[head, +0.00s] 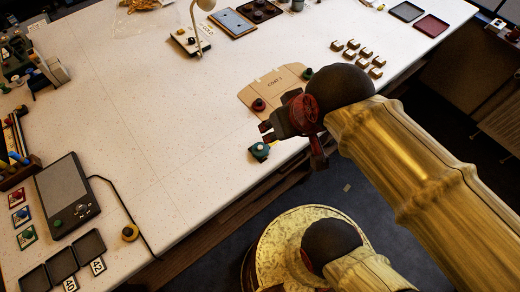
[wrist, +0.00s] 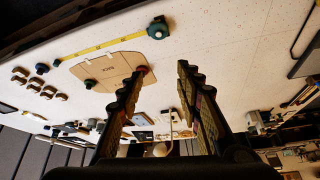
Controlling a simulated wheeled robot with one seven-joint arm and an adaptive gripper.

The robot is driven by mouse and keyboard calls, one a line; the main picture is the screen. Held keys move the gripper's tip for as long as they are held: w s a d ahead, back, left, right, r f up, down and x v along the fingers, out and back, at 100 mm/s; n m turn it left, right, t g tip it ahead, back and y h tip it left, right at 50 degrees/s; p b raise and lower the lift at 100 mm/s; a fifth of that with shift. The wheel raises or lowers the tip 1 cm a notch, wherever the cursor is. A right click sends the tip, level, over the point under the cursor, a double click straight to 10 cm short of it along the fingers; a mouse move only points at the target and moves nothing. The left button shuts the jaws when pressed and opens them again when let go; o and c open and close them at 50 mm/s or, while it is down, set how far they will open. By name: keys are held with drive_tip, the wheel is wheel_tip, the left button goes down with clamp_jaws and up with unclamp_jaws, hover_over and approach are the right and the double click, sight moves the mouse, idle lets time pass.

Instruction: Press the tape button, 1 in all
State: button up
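The tape measure (head: 259,152) is a small teal case with a pale spot on top, near the table's front edge. In the wrist view the tape measure (wrist: 158,28) lies beyond my fingertips, with its yellow tape (wrist: 105,45) drawn out to the left. I cannot clearly make out its button. My gripper (head: 266,132) is above the table edge, near the tape measure in the head view. In the wrist view my gripper (wrist: 160,70) has its two fingers apart with nothing between them. In the head view my arm hides the drawn-out tape.
Several small tan blocks (head: 358,53) sit farther right. A lamp (head: 196,30) stands at the back. The table's middle is clear.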

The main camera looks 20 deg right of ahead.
drive_tip(key=c, duration=0.3)
idle(0.4)
